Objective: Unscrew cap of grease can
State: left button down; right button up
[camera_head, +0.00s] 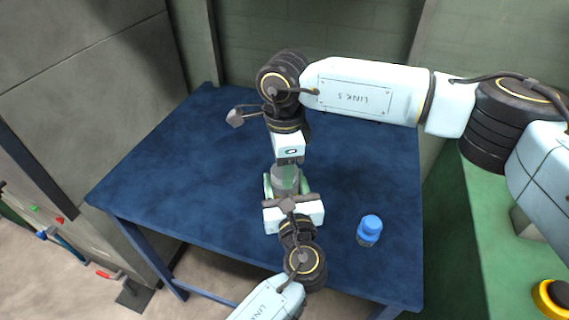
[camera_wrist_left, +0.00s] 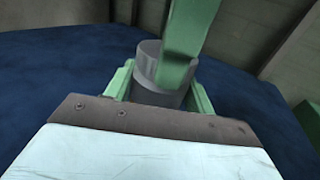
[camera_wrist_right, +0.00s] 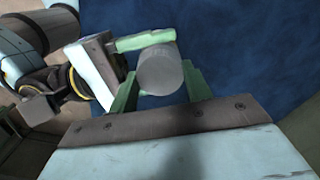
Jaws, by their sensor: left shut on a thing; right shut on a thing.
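The grey grease can (camera_head: 284,190) stands on the blue table, mostly hidden between my two grippers. My left gripper (camera_head: 282,186) reaches in from the front, its green fingers shut around the can body. My right gripper (camera_head: 287,168) points down from above, shut on the grey cap at the can's top. In the left wrist view the can (camera_wrist_left: 160,93) shows as a grey cylinder with a green finger of my right gripper in front of its top. In the right wrist view the round grey cap (camera_wrist_right: 160,71) lies between the green fingers.
A blue-capped bottle (camera_head: 369,230) stands on the blue table (camera_head: 180,180), right of my left gripper. The table's left part is clear. A green surface (camera_head: 465,270) lies to the right, with a yellow-and-black object (camera_head: 552,298) at the far right.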

jog(key=n, duration=0.5)
jog(key=shift+n, duration=0.4)
jog(key=n, duration=1)
jog(key=shift+n, duration=0.3)
jog(key=n, duration=0.5)
jog(key=shift+r, duration=0.2)
jog(key=shift+r, duration=1)
